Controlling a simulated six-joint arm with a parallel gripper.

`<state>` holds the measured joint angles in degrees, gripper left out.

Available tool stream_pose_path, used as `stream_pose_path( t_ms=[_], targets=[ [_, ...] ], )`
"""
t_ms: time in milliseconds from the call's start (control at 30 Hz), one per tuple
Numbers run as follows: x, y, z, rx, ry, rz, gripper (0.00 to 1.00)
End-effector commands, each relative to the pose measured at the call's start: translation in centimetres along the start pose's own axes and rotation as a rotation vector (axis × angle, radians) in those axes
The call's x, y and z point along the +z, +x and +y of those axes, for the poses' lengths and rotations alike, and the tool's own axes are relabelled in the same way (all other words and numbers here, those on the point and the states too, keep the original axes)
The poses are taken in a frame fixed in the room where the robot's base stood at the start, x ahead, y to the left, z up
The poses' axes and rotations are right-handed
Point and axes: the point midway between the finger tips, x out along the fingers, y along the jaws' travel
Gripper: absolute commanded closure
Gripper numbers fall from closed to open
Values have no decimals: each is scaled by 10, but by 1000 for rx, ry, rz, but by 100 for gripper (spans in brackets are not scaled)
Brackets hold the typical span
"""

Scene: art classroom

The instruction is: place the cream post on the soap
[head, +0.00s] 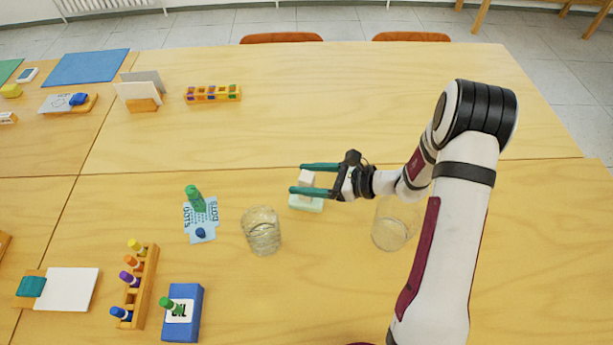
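The cream post (306,178) is a small pale block between the two teal fingers of my gripper (298,179), near the middle of the table. The fingers are parted, one on the far side of the post and one on the near side. I cannot tell whether they press on it. The soap (308,204) is a pale green block just below the near finger in the picture, lying on the table. The post appears over the soap; the near finger hides where they would meet, so contact cannot be told.
A glass jar (262,232) stands left of the soap, another (394,225) to the right beside my arm. Left are a blue card (201,222) with a green piece, a marker rack (145,290) and a blue box (194,312). The table behind the soap is clear.

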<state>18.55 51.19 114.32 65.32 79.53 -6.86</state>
Motion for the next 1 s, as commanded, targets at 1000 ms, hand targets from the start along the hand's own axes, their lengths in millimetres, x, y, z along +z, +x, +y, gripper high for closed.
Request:
stream_pose_path(
  t_ms=[1000],
  targets=[
    [37,-116,33,127,-143,78,30]
  ],
)
